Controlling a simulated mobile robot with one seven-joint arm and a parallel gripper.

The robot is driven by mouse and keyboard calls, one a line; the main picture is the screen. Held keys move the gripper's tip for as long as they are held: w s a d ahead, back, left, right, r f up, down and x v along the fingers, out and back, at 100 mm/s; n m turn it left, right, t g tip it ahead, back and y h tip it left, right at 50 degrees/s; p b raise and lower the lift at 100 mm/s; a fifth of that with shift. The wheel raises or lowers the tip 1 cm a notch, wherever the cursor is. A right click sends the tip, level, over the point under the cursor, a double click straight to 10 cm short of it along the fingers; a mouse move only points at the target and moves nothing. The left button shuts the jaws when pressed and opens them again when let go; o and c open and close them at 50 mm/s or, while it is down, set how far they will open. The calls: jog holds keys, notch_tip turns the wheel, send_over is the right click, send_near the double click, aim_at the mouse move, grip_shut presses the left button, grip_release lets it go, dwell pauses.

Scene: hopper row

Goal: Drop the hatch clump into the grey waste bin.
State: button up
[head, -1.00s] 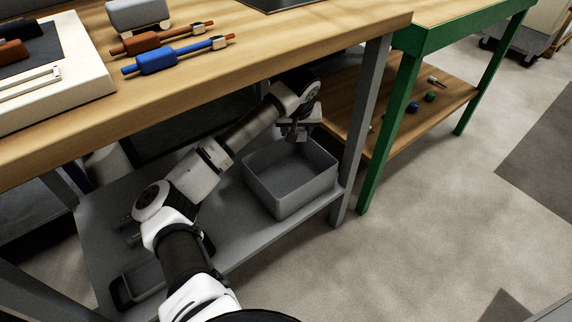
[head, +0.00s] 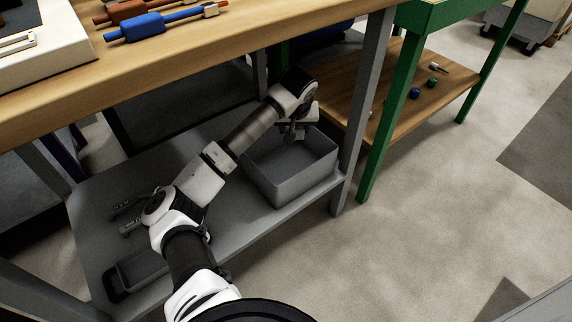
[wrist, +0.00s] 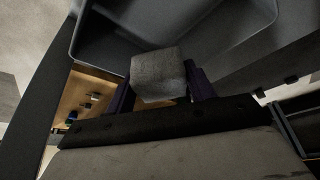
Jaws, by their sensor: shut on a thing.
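The grey waste bin (head: 287,187) stands on the lower shelf under the wooden bench, near the grey leg. It is open at the top, and the part of its inside that shows looks empty. My gripper (head: 293,133) is over the bin's back part, near its rim. In the wrist view my gripper (wrist: 160,92) is shut on the hatch clump (wrist: 158,72), a rough grey block between the two dark fingers. The bin's wall (wrist: 75,35) and inside lie beyond the clump in that view. The clump is hard to make out in the head view.
A small grey tray (head: 145,268) lies at the shelf's front left. The grey bench leg (head: 364,100) and green bench leg (head: 392,120) stand right of the bin. The bench top (head: 200,55) is above my arm. Bare shelf (head: 245,225) lies left of the bin.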

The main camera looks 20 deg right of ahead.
jog(key=o, duration=1)
jog(key=shift+o, duration=0.2)
jog(key=p+v, duration=0.3)
jog(key=v, duration=0.9)
jog(key=shift+s, duration=0.15)
